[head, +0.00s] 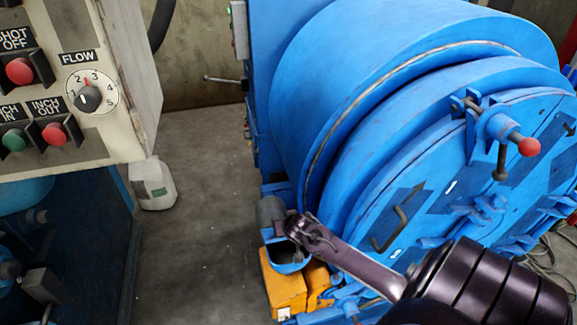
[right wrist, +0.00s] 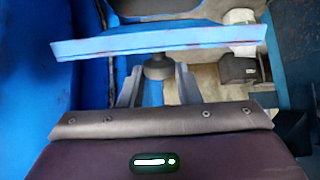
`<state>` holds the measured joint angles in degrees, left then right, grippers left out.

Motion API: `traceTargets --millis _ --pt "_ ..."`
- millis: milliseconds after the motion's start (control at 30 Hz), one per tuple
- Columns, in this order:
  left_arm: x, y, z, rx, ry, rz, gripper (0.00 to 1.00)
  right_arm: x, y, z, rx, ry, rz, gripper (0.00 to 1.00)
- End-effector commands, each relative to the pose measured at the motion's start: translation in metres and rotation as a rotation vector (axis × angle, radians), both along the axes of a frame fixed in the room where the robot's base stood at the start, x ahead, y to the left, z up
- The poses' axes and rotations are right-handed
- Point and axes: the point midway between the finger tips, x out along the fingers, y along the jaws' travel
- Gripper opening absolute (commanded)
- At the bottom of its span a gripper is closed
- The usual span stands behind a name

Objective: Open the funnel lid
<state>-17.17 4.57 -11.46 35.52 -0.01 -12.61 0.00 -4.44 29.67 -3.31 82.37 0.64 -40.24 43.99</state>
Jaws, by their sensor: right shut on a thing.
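The blue funnel (head: 288,267) sits low beside the drum in the head view, with a dark hollow showing at its top. A grey rounded part (head: 270,211) stands up behind it. My right gripper (head: 298,230) reaches in from the lower right and is at the funnel's top. In the right wrist view a long blue edge (right wrist: 100,47), seemingly of the funnel lid, crosses ahead of the fingers. A dark round knob (right wrist: 158,67) lies between the right gripper's fingers (right wrist: 158,84). The gripper hides part of the funnel. My left gripper is out of view.
The large blue drum (head: 340,90) fills the right side, with a red-tipped handle (head: 528,146). A control panel (head: 120,140) stands at the left. A white container (head: 152,185) is on the floor. Yellow blocks (head: 284,291) sit under the funnel. The grey floor (head: 200,240) between is clear.

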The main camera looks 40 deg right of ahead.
Motion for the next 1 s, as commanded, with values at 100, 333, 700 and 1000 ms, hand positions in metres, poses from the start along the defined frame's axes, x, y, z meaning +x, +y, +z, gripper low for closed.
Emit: traceTargets --millis 100,333,700,1000 --pt "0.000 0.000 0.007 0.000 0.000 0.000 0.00 0.012 -0.007 0.014 -0.002 -0.016 -0.005 0.00" --pt "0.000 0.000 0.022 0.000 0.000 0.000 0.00 0.038 -0.021 0.032 0.045 0.054 -0.009 0.00" --pt "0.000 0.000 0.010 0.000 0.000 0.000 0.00 0.078 -0.042 0.031 0.197 0.337 -0.006 0.00" --pt "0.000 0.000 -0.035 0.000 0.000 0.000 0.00 0.109 -0.060 0.022 0.191 0.334 -0.003 0.00"
